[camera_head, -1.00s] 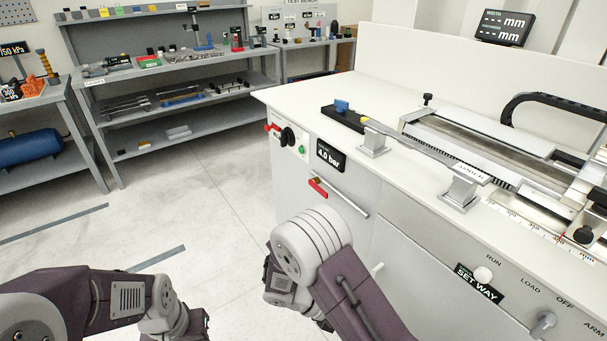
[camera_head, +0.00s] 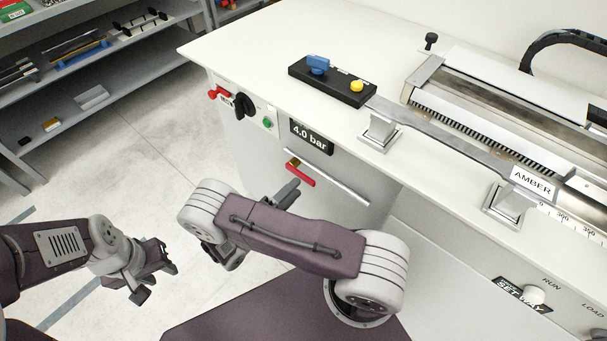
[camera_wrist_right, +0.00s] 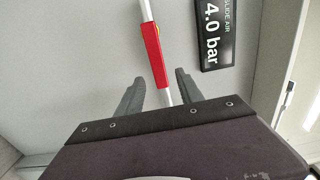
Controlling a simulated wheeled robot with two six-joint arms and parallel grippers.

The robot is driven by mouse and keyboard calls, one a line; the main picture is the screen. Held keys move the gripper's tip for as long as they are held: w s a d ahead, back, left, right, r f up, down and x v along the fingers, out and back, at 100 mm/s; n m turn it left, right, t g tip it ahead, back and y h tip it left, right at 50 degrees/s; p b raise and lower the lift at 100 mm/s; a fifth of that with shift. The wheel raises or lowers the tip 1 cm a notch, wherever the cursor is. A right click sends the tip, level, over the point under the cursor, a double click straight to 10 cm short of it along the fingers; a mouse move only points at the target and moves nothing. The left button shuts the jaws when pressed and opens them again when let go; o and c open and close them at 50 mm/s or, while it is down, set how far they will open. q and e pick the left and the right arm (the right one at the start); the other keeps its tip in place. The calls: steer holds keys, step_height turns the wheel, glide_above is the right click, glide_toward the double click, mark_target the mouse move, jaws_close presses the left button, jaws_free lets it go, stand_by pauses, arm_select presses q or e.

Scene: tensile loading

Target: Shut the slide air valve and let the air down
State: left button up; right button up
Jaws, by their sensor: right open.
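The slide air valve's red lever (camera_head: 300,175) is on the front of the white bench, below the 4.0 bar display (camera_head: 311,137). It lies roughly along a thin pale pipe (camera_head: 345,189). In the right wrist view the red lever (camera_wrist_right: 154,56) runs down toward the space between my right fingers, and the display reads SLIDE AIR 4.0 bar (camera_wrist_right: 216,35). My right gripper (camera_wrist_right: 158,82) is open, one finger on each side of the lever's line; contact is not visible. In the head view it (camera_head: 288,190) is just below the lever. My left gripper (camera_head: 160,273) is open and empty over the floor.
The bench front also carries a black knob (camera_head: 243,105), a red knob (camera_head: 217,93) and a green button (camera_head: 267,123). A black box with blue and yellow controls (camera_head: 333,82) sits on the bench top. Grey shelves (camera_head: 95,60) stand at the back left. The floor between is clear.

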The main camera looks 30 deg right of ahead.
mark_target(304, 180)
steer(key=x, duration=0.6)
steer(key=shift+d, duration=0.1)
jaws_close()
steer(key=shift+f, duration=0.1)
stand_by(1.0)
